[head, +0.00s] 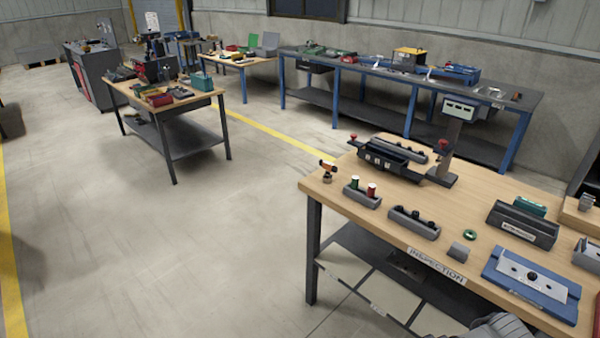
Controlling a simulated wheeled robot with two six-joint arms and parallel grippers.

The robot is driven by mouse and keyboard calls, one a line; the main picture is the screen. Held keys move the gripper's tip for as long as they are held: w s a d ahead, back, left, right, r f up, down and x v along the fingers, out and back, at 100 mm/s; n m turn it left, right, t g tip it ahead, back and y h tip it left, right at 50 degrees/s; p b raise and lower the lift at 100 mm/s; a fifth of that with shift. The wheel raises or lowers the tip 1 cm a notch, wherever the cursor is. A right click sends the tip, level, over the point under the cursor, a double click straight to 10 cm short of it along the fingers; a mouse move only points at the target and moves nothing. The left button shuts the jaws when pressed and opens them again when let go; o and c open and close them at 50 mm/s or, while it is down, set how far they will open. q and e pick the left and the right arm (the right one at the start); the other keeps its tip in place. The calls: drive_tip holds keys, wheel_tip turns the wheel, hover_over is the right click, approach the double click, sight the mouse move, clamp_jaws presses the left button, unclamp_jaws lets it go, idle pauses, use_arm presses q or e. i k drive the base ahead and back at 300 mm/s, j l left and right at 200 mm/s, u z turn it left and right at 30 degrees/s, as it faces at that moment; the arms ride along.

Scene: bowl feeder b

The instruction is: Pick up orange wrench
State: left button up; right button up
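No other orange tool shows clearly enough to be named as the orange wrench. Neither of my grippers is in view.
A cluttered workbench (165,103) and a long blue-legged bench (410,80) stand behind. The left floor is clear.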

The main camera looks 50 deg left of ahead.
sight(329, 167)
drive_tip(key=u, duration=1.6)
